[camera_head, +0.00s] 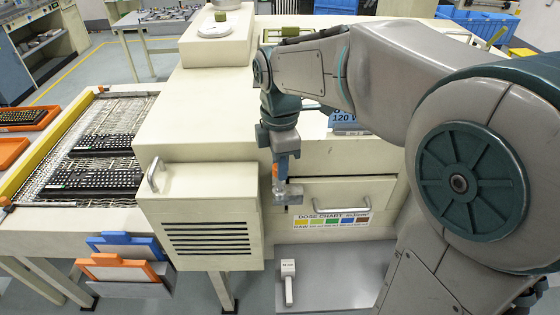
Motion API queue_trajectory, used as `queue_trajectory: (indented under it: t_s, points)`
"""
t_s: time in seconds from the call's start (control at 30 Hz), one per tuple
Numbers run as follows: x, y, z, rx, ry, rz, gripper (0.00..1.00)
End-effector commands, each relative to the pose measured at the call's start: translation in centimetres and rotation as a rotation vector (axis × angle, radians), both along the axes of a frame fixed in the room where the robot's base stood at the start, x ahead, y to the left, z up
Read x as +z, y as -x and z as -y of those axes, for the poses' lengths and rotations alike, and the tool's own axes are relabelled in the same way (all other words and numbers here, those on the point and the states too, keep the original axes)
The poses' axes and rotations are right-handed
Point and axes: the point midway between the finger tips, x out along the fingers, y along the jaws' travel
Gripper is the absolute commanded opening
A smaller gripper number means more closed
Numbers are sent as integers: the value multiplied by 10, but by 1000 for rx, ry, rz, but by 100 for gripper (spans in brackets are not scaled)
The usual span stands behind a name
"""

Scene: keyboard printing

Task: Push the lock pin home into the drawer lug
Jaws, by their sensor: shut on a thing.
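My gripper (284,180) points down in front of the cream machine, at the left end of the drawer (350,192). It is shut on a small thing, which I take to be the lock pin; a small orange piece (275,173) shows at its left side. A grey metal block (290,196) sits at the fingertips by the drawer's left edge and may be the lug. The pin's shaft and how deep it sits cannot be made out. The drawer front looks flush with the machine, with a bar handle (342,211) low on it.
A louvred box with a handle (153,174) juts out just left of my gripper. A dose chart label (332,221) is below the drawer. A conveyor (70,190) with keyboards (95,183) is at the left. A white-tagged tool (288,282) lies on the grey plate below.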

Motion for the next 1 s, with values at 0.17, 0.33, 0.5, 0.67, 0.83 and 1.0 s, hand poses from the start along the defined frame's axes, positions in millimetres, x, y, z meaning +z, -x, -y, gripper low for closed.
queue_trajectory:
  t_s: [0.17, 0.33, 0.5, 0.67, 0.83, 1.0]
  points:
    - [-7, 0, 0, 0, 0, -1, 0]
    - [-13, 0, 0, 0, 0, -1, 0]
    - [-19, 0, 0, 0, 0, 0, 0]
    - [-25, 0, 0, 0, 0, 0, 0]
    - [-31, 0, 0, 0, 0, 0, 0]
    - [-37, 0, 0, 0, 0, 0, 0]
